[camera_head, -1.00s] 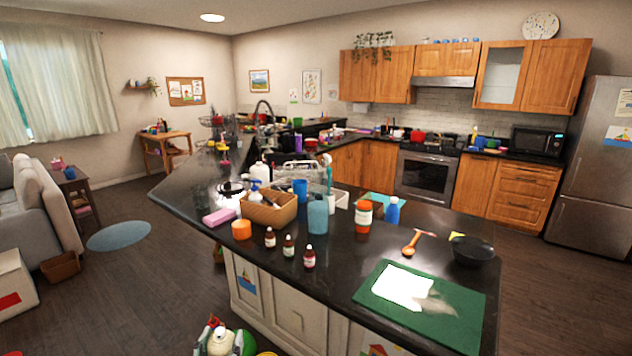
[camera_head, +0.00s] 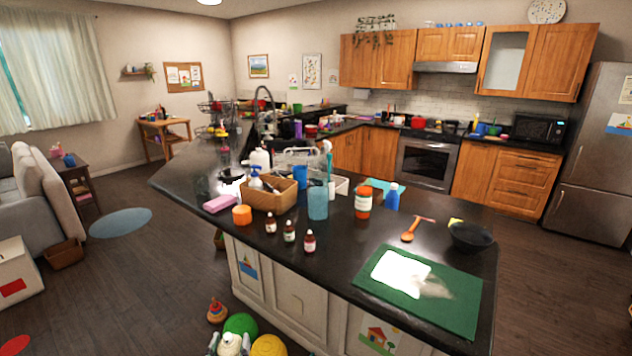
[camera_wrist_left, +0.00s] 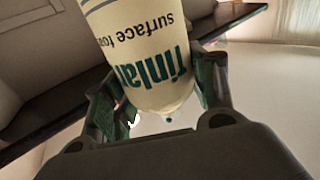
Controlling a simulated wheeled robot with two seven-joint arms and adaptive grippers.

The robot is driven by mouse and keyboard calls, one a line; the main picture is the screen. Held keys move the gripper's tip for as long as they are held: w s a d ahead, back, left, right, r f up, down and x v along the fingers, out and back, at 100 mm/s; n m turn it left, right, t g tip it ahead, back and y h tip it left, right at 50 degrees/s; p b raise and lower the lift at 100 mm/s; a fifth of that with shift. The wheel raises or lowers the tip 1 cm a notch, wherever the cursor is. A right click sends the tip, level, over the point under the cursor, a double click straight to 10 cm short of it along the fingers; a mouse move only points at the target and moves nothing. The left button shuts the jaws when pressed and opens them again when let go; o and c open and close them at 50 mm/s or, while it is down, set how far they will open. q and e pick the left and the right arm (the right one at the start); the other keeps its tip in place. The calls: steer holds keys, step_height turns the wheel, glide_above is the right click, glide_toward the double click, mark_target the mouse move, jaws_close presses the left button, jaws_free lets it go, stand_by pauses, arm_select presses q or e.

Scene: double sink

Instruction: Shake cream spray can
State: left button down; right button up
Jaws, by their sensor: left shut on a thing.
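The spray can (camera_wrist_left: 150,50) is pale cream with teal print, including "surface foam". It fills the upper middle of the left wrist view, with its lettering upside down there. My left gripper (camera_wrist_left: 160,85) is shut on the can, with dark green-grey fingers on both sides of it. The can's far end is cut off by the picture's top edge. My right gripper is not in view.
The dark island counter (camera_head: 335,255) carries a wicker basket (camera_head: 270,197), small brown bottles (camera_head: 289,231), a green mat (camera_head: 455,307) and a black bowl (camera_head: 472,237). A green ball (camera_head: 240,323) and a yellow ball (camera_head: 269,346) are on the floor. The floor at left is mostly free.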

arm_select(q)
step_height(320, 180, up, 12)
steer(key=shift+r, duration=0.25)
step_height(320, 180, down, 13)
steer(key=shift+f, duration=0.1)
step_height(320, 180, up, 13)
steer(key=shift+r, duration=0.1)
step_height(320, 180, down, 13)
steer(key=shift+f, duration=0.1)
stand_by(1.8)
